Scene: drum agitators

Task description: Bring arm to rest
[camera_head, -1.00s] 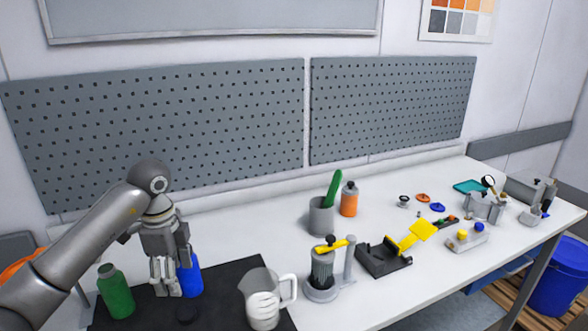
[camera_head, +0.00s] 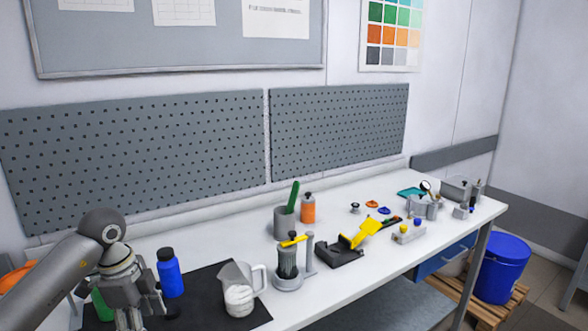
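My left arm comes in from the left edge, and its gripper (camera_head: 136,318) points down over the left end of the black mat. The fingers are partly cut off by the bottom edge, so I cannot tell how far apart they are. A green bottle (camera_head: 101,306) stands behind the gripper and is mostly hidden by it. A blue bottle (camera_head: 170,274) stands upright just right of the gripper, apart from it. My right arm and gripper are not in view.
The agitator stand (camera_head: 289,269), a grey cup (camera_head: 285,222), an orange bottle (camera_head: 308,208) and a black-and-yellow device (camera_head: 341,252) stand further right. A blue bin (camera_head: 502,268) is on the floor beyond the table.

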